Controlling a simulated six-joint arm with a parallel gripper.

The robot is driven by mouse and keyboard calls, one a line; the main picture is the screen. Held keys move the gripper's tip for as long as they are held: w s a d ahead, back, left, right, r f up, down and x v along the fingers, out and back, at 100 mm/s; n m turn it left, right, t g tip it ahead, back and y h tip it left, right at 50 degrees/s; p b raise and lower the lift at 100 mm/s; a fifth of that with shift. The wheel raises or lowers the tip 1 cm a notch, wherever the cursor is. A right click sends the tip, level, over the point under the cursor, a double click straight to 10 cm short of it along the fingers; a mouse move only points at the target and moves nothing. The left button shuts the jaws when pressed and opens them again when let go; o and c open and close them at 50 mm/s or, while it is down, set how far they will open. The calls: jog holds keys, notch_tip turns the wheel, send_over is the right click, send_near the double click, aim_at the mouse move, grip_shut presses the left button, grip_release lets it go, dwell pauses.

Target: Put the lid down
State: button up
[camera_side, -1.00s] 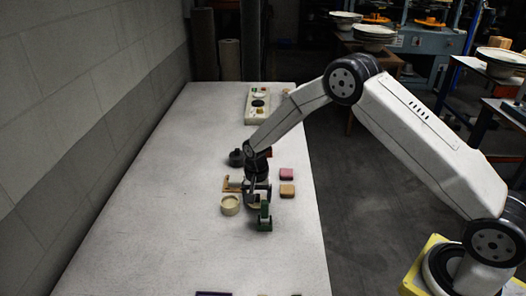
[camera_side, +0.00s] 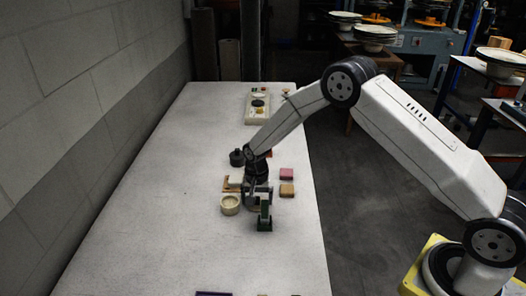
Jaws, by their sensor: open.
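My gripper (camera_side: 257,194) is open and low over the middle of the table (camera_side: 180,235). A round cream pot (camera_side: 230,206) stands on the table just left of it. I cannot make out a lid for certain; the gripper and the green object in front of it hide the spot beneath the jaws. The green upright object (camera_side: 265,214) stands right in front of the gripper. I cannot tell whether they touch.
A brown piece (camera_side: 228,185) is left of the gripper, with a dark round object (camera_side: 237,158) behind it. Pink (camera_side: 287,174) and tan (camera_side: 287,190) blocks are at right. A pale tray (camera_side: 250,116) is at the back. The table's front left is clear.

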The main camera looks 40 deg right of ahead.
aim_at(258, 198)
notch_tip(258, 198, up, 12)
dwell(0.6)
jog(key=shift+r, duration=0.1)
jog(key=shift+s, duration=0.1)
dwell(0.4)
jog(key=s+r+n+t, duration=0.1)
jog(key=s+n, duration=0.3)
jog(key=s, duration=0.7)
jog(key=s+d+r+n+t, duration=0.1)
jog(key=s+r+n, duration=0.2)
jog(key=s, duration=0.9)
jog(key=shift+s+d+n+t, duration=0.2)
jog(key=shift+s+n+t, duration=0.1)
jog(key=shift+n, duration=0.7)
